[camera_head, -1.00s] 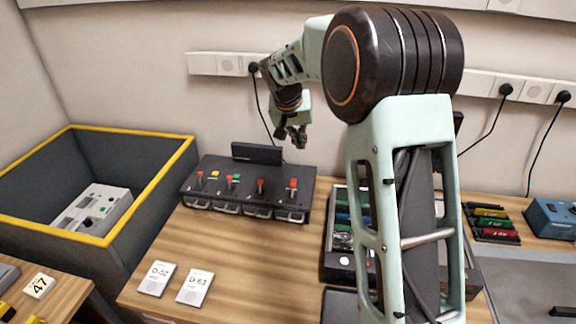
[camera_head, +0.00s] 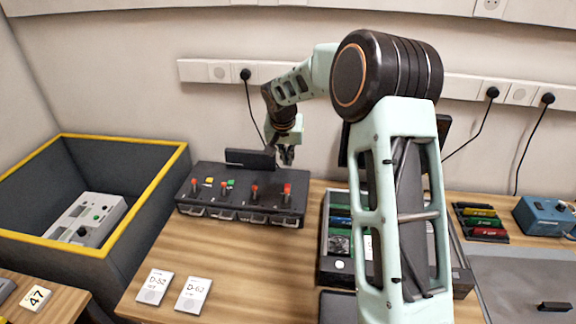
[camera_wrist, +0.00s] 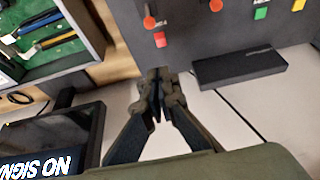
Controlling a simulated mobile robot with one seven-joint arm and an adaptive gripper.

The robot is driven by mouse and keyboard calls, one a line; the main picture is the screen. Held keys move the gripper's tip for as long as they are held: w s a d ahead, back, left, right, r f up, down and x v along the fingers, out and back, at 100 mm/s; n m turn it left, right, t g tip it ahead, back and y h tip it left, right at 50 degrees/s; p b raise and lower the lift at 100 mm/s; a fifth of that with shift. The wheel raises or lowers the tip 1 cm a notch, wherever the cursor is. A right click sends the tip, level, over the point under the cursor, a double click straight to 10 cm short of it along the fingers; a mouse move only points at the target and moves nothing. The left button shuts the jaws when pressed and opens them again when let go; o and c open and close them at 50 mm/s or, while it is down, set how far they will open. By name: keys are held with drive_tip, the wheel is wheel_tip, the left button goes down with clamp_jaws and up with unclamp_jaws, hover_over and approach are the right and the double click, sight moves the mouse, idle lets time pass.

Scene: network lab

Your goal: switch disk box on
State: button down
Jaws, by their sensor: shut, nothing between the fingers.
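A dark box with several red-knobbed levers (camera_head: 240,208) stands on the wooden table, with handled drawers along its front. Its top also shows in the wrist view (camera_wrist: 200,35), with red, green and yellow squares beside the levers. Right of it is an open dark case (camera_head: 327,262) with coloured cartridges, partly hidden by my arm. I see no label telling which is the disk box. My gripper (camera_head: 286,160) is shut and empty, above the lever box's back right edge. In the wrist view its fingertips (camera_wrist: 158,74) are together, just short of the nearest lever (camera_wrist: 150,22).
A slim black block (camera_head: 251,158) stands behind the lever box. A screen (camera_wrist: 50,140) reading "NO SIGN..." is beside my gripper. A yellow-rimmed bin (camera_head: 172,165) is at left. Cards (camera_head: 155,287) lie in front; a blue device (camera_head: 545,216) is at right.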

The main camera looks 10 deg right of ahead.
sight(290, 184)
drive_tip(key=p+x, duration=0.1)
drive_tip(key=x, duration=1.1)
drive_tip(key=shift+s+f+p, duration=0.15)
drive_tip(key=shift+f+p, duration=0.2)
drive_tip(key=shift+p, duration=0.05)
drive_tip(key=shift+f+b, duration=0.45)
drive_tip(key=shift+b, duration=0.3)
drive_tip(key=shift+w, duration=0.25)
drive_tip(key=shift+r, duration=0.1)
drive_tip(key=shift+s, duration=0.2)
